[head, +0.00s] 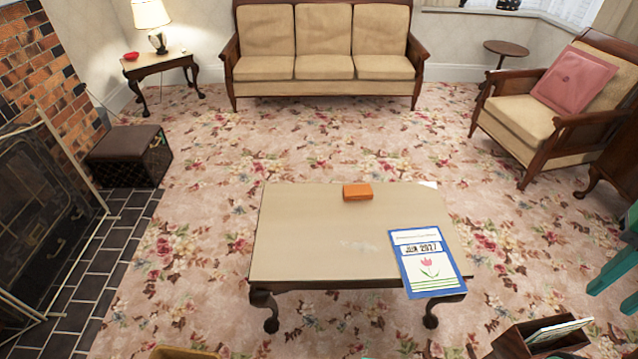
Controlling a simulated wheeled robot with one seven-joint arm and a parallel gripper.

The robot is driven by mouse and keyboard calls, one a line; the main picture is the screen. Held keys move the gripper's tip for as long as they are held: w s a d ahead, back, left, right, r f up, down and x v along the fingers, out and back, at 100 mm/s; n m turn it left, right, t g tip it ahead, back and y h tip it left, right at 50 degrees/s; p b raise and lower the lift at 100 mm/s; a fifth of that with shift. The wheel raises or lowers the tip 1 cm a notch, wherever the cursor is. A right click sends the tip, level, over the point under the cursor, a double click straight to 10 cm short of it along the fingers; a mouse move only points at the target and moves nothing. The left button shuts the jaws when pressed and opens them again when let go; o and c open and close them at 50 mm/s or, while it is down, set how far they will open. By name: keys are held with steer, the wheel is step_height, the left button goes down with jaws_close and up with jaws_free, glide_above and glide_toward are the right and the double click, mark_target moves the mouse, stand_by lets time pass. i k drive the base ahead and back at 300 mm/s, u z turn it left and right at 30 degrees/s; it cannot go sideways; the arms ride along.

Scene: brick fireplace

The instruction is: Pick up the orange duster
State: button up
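The orange duster (357,191) is a small block-shaped thing. It lies on the far part of the low coffee table (310,240), near the middle of the far edge. Nothing touches or covers it. My gripper is not in the head view.
A blue-edged calendar (428,262) lies at the table's near right corner, over the edge. A sofa (325,68) stands behind, an armchair (545,110) at right. A box with papers (540,338) sits front right. A teal piece (615,268) is cut off at right. Floral carpet surrounds the table.

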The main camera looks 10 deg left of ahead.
mark_target(362, 191)
steer(key=u, duration=0.6)
steer(key=i, duration=0.85)
steer(key=u, duration=0.6)
